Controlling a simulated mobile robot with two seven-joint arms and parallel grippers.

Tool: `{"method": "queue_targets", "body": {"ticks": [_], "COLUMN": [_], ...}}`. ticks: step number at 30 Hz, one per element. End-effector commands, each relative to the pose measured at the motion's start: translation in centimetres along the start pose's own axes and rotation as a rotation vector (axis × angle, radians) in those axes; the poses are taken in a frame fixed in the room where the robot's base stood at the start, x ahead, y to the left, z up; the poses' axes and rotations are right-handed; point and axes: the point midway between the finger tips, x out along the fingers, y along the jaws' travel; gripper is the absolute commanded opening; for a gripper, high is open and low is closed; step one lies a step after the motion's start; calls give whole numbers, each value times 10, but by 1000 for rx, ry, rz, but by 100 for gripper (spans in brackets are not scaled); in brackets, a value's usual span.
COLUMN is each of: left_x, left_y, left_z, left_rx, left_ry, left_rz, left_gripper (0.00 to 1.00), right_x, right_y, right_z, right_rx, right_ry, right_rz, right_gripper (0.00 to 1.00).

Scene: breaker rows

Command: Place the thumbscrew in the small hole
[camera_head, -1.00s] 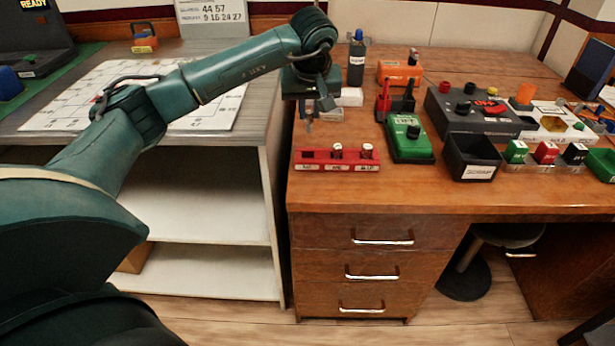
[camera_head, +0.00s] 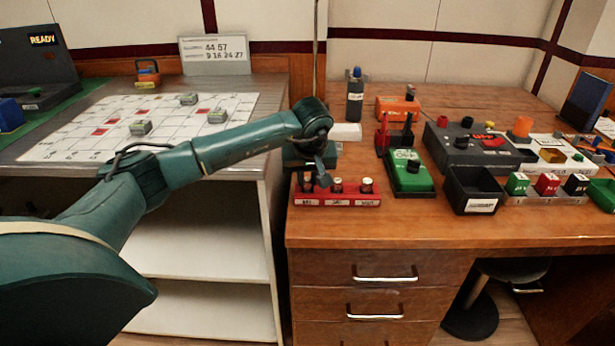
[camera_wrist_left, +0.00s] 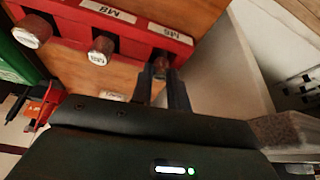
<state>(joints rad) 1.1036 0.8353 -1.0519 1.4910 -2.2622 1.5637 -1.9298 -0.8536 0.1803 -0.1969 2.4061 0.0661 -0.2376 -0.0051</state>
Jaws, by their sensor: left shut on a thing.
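A red rack (camera_head: 338,200) with labelled positions lies near the desk's front left. It also shows in the left wrist view (camera_wrist_left: 130,28), where I read the labels M5 and M8. My left gripper (camera_head: 309,186) is at the rack's left end, beside the M5 label. In the left wrist view its fingers (camera_wrist_left: 163,82) are shut on a small thumbscrew (camera_wrist_left: 160,66), mostly hidden between them. I cannot tell how deep the thumbscrew sits in the M5 hole. Two larger silver-topped thumbscrews stand in the rack, in the middle (camera_head: 337,186) and at the right (camera_head: 366,185). My right gripper is out of view.
A green device (camera_head: 408,175) stands right of the rack, with a black bin (camera_head: 473,190) beyond it. A white block (camera_head: 346,132) and a dark bottle (camera_head: 355,97) stand behind. The desk strip in front of the rack is clear.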

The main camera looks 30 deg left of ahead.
Motion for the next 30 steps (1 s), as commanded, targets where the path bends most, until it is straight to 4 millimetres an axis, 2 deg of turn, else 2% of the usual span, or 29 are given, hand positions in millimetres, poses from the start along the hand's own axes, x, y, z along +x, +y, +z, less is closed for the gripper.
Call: {"method": "queue_targets", "body": {"ticks": [5, 6, 13, 23, 26, 30], "left_x": [2, 1, 1, -4, -18, -47], "left_y": [0, 0, 0, 0, 0, 0], "left_z": [1, 1, 1, -1, -1, -2], "left_rx": [0, 0, 0, 0, 0, 1], "left_ry": [0, 0, 0, 1, 1, 3], "left_rz": [0, 0, 0, 1, 2, 3], "left_gripper": [0, 19, 38, 38, 38, 38], "right_x": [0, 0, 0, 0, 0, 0], "right_y": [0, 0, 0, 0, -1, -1], "right_z": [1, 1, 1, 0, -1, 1], "right_rx": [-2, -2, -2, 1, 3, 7], "right_ry": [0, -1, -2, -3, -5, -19], "right_rz": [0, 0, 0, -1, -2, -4], "right_gripper": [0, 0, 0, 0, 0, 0]}}
